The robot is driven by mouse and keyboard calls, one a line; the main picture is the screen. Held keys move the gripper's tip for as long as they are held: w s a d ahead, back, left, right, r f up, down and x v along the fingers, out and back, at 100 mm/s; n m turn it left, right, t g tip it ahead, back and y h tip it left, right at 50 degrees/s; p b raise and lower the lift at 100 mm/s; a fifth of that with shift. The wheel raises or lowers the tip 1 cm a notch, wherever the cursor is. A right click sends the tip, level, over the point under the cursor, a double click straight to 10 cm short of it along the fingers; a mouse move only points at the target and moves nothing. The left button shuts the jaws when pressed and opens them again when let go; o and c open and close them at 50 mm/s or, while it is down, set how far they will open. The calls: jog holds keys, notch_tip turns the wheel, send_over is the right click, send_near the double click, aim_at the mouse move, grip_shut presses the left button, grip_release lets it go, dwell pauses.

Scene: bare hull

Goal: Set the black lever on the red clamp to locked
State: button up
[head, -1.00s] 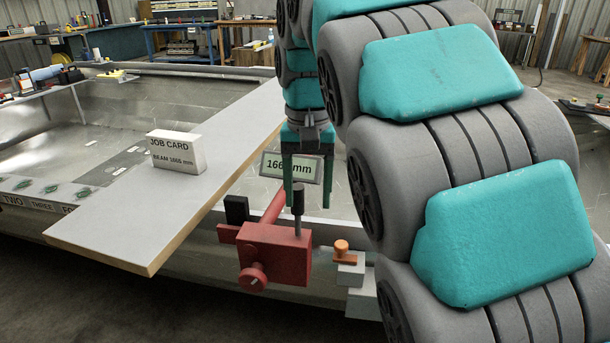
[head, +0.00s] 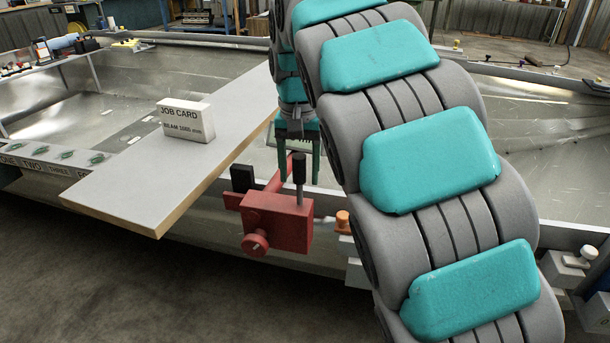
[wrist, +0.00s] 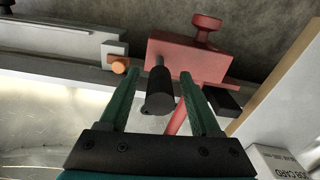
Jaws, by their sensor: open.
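The red clamp (head: 278,222) sits on the near edge of the metal hull, with a round red knob on its front. Its black lever (head: 299,180) stands upright from the top of the clamp body. My gripper (head: 299,178) is open just behind the lever in the head view. In the wrist view the clamp (wrist: 190,60) is at the top, and the black lever (wrist: 159,92) lies between the two open teal fingers of my gripper (wrist: 164,85), with a gap on each side. Whether the fingers reach past the lever's end is hard to tell.
A grey board (head: 150,185) with a white job card block (head: 186,120) lies left of the clamp. An orange knob (head: 343,221) is close on the right. A black block (head: 242,178) stands at the clamp's left. Open floor lies in front.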

jog(key=shift+f, duration=0.1)
grip_shut()
dwell(0.5)
dwell(0.9)
